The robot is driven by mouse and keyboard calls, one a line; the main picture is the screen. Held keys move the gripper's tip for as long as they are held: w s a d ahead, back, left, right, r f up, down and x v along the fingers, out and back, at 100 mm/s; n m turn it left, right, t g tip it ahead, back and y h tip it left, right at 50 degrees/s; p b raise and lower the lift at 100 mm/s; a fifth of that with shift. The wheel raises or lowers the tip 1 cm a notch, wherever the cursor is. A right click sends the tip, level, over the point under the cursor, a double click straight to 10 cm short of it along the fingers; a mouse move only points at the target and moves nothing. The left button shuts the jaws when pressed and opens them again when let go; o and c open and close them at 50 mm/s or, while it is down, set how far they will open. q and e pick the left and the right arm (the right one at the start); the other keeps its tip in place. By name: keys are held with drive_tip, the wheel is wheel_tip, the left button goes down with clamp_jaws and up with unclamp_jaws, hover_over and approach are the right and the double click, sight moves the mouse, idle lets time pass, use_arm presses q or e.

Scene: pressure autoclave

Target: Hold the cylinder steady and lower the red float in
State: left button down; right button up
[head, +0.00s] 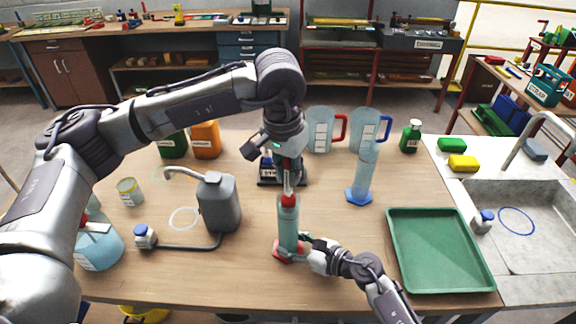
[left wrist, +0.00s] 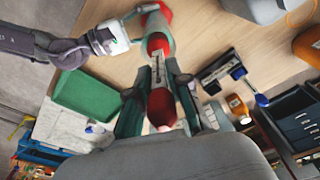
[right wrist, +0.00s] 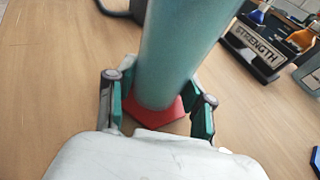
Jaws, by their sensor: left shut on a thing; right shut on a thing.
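The tall teal cylinder (head: 288,225) stands upright on its red base (head: 282,252) at the middle front of the table. My right gripper (head: 300,247) is shut on its lower part; in the right wrist view, its fingers flank the cylinder (right wrist: 183,50) just above the red base (right wrist: 160,115). The red float (head: 288,200) is at the cylinder's mouth, its lower red part at the rim; how deep it sits is unclear. My left gripper (head: 289,172) is above, shut on the float's upper part. The left wrist view shows red between the fingers (left wrist: 160,105).
A blue-based measuring cylinder (head: 362,175) stands to the right, behind the green tray (head: 397,270). A grey can (head: 219,205) with a hose is to the left. Jugs (head: 320,130) and bottles stand at the back.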

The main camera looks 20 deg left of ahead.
sight(288, 196)
use_arm(q)
drive_tip(key=shift+f, duration=2.75)
drive_tip(key=shift+s+a+f, duration=0.1)
drive_tip(key=shift+s+f, duration=0.05)
drive_tip(key=shift+f, duration=0.25)
use_arm(e)
drive_tip(key=shift+s, duration=0.1)
use_arm(q)
drive_tip(key=c, duration=1)
unclamp_jaws()
drive_tip(key=shift+f, duration=0.1)
drive_tip(key=shift+r, duration=0.6)
wheel_tip(288, 196, up, 11)
drive_tip(key=s, duration=0.1)
drive_tip(key=shift+s, duration=0.1)
